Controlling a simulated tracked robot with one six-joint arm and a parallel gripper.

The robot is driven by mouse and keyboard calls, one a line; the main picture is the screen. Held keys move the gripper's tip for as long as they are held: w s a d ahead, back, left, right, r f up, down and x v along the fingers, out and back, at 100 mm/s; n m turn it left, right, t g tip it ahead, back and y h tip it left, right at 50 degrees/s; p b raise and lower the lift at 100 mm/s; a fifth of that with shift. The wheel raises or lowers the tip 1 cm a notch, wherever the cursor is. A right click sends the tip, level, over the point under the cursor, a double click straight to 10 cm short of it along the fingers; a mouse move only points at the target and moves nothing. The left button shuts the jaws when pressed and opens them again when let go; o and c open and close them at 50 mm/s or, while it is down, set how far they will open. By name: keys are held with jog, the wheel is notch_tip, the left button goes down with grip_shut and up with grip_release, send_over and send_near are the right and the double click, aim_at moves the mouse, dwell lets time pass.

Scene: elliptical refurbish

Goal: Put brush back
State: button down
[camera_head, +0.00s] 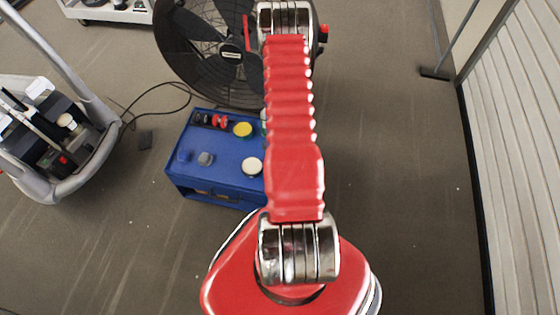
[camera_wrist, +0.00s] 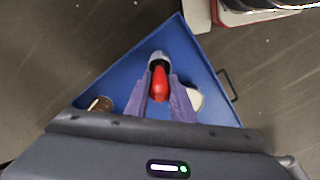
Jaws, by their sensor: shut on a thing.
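In the wrist view my gripper (camera_wrist: 161,82) has its two purple fingers closed on a red thing with a grey and whitish far end, which I take to be the brush (camera_wrist: 159,88). I see it end-on, so its bristles cannot be made out. It is above the blue cart top (camera_wrist: 125,80); whether it touches the top cannot be told. In the head view the blue cart (camera_head: 228,174) stands left of my arm, and my gripper and the brush are hidden behind the arm.
On the cart are a yellow-topped jar (camera_head: 243,130), a white round lid (camera_head: 252,166), a small grey item (camera_head: 205,158) and red and black items (camera_head: 219,121). A black fan (camera_head: 222,55) stands behind it. An elliptical machine (camera_head: 75,165) is at left. Floor right of my arm is clear.

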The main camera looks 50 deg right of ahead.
jog(key=shift+f, duration=1.05)
jog(key=c, duration=1.5)
grip_release()
jog(key=shift+s+r, duration=0.1)
jog(key=shift+r, duration=5.95)
